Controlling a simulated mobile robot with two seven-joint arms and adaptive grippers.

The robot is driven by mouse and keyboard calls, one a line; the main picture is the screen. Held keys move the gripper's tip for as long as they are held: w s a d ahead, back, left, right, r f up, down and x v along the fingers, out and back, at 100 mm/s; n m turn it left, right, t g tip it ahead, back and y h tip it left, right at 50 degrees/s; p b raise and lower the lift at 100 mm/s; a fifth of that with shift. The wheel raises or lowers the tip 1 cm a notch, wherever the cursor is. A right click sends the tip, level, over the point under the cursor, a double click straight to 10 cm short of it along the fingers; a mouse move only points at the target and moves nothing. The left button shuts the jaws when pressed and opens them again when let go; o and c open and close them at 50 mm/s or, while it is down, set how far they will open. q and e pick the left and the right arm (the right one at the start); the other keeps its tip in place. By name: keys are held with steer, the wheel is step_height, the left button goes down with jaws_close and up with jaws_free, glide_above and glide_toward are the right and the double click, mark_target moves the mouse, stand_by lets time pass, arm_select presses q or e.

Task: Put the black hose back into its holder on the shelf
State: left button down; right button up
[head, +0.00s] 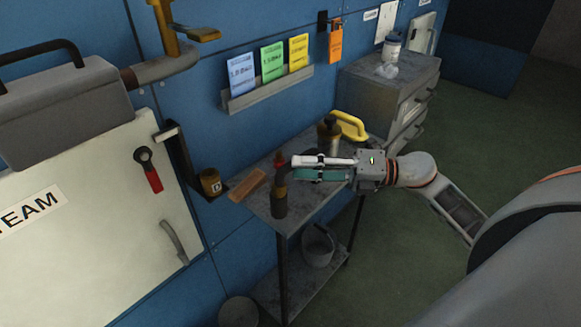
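My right gripper (303,168) reaches in from the right above the grey metal cart. Its fingers close around the black hose (279,207); the exact contact is partly hidden by the fingers. The hose end is a dark, bent piece with a brass-coloured band, and it hangs downward over the cart's near left corner. A small brown cup-shaped holder (211,182) with a pale label sits on a dark wall bracket, left of the hose and apart from it. My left gripper is out of view.
The cart (315,200) carries a brown block (248,186), a dark-topped canister (328,135) and a yellow handle (349,126). A bucket (317,246) stands on its lower shelf. A white steam panel (95,230) is at left. A grey cabinet (375,100) stands behind.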

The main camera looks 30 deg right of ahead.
steer(key=v, duration=0.8)
steer(key=shift+r, duration=0.1)
stand_by(0.3)
